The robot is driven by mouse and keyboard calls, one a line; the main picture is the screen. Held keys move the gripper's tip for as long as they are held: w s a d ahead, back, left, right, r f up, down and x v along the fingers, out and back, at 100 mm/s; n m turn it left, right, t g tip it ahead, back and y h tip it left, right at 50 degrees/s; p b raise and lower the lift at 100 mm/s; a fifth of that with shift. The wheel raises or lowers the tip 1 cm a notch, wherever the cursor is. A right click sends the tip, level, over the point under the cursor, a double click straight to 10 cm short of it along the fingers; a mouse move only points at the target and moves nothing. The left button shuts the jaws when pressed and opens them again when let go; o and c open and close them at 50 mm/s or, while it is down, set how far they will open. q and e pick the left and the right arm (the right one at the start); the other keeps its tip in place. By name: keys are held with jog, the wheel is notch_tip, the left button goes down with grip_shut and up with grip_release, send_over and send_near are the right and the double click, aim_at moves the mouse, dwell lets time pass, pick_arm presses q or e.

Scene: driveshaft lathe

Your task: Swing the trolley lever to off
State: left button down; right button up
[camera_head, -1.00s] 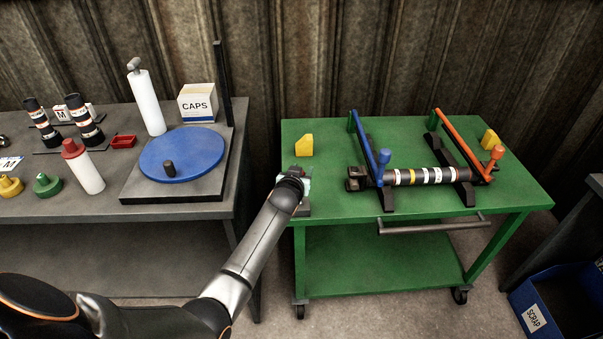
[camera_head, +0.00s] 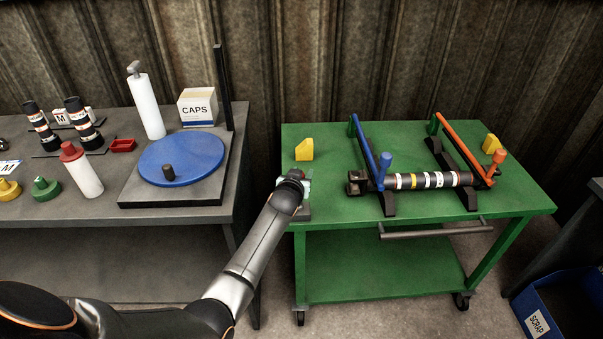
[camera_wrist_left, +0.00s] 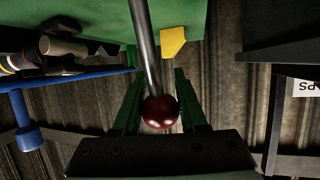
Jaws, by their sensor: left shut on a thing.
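The trolley lever shows in the left wrist view as a grey rod (camera_wrist_left: 146,45) with a dark red ball knob (camera_wrist_left: 160,111). The knob sits between the fingers of my left gripper (camera_wrist_left: 158,82), which is shut on it. In the head view my left gripper (camera_head: 293,179) is at the left front corner of the green trolley (camera_head: 330,212). There the gripper and wrist hide most of the lever. I cannot read any on or off marking. My right gripper is not in view.
A banded shaft (camera_head: 430,180) lies in black cradles on the trolley, with blue (camera_head: 366,150) and orange (camera_head: 466,148) clamp arms. A yellow block (camera_head: 304,150) stands behind the gripper. The grey bench (camera_head: 100,212) is left; a blue scrap bin (camera_head: 560,320) is lower right.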

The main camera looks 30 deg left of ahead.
pick_arm(q)
jog(key=shift+s+d+f, duration=0.1)
jog(key=shift+s+f, duration=0.1)
jog(key=shift+f, duration=0.25)
jog(key=shift+s+d+f, duration=0.1)
jog(key=shift+s+f, duration=0.05)
jog(key=shift+f, duration=0.25)
jog(key=c, duration=0.8)
grip_release()
jog(key=o, duration=0.3)
jog(key=shift+w+a+r, duration=0.1)
jog(key=shift+w+a, duration=0.05)
jog(key=shift+w, duration=0.05)
jog(key=shift+o, duration=0.2)
jog(key=shift+r, duration=0.15)
jog(key=p+v, duration=0.2)
jog(key=v, duration=1)
jog(key=shift+s, duration=0.2)
jog(key=shift+r, duration=0.15)
